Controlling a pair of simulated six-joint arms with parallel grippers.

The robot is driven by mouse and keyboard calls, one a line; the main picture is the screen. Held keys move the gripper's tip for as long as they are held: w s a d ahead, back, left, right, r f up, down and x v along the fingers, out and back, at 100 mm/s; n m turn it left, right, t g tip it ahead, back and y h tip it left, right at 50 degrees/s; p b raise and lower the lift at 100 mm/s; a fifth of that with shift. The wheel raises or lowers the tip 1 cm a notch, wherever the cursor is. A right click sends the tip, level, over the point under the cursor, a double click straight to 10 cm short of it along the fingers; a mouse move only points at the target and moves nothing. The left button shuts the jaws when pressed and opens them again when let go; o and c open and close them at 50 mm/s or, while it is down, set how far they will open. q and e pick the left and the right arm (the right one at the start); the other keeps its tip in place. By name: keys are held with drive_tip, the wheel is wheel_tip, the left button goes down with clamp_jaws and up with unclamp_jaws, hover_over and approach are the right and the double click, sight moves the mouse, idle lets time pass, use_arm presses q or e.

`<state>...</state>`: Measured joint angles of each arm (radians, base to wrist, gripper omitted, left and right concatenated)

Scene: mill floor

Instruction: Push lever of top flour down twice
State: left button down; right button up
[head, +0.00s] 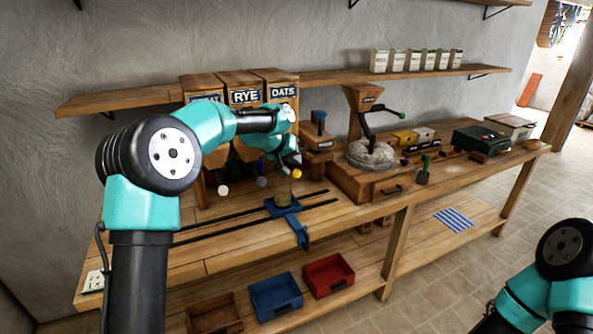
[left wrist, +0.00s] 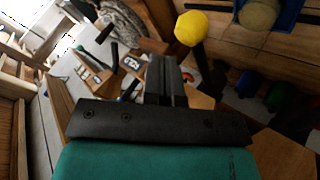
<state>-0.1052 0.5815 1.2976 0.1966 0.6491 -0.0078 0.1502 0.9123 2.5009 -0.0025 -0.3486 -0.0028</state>
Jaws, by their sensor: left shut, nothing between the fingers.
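Three wooden dispensers stand against the wall: one labelled RYE (head: 243,95), one OATS (head: 283,92), and a left one (head: 203,90) whose label is partly hidden by my arm. None is visibly labelled "top flour". The yellow knob shows large in the left wrist view (left wrist: 190,28), on a dark lever (left wrist: 201,60). My left gripper (head: 292,160) is shut and empty near the yellow knob; contact is unclear. My right gripper is out of view.
A blue carriage (head: 301,232) holding a round container (head: 283,198) sits on dark rails below the dispensers. A grinder (head: 371,155) stands to the right. A red bin (head: 328,275) and a blue bin (head: 275,297) sit on the lower shelf.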

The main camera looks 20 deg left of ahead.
sight(293, 171)
use_arm(q)
drive_tip(key=shift+f, duration=0.35)
drive_tip(key=shift+f, duration=2.6)
idle(3.2)
drive_tip(key=shift+r, duration=0.1)
idle(0.5)
drive_tip(key=shift+r, duration=2.95)
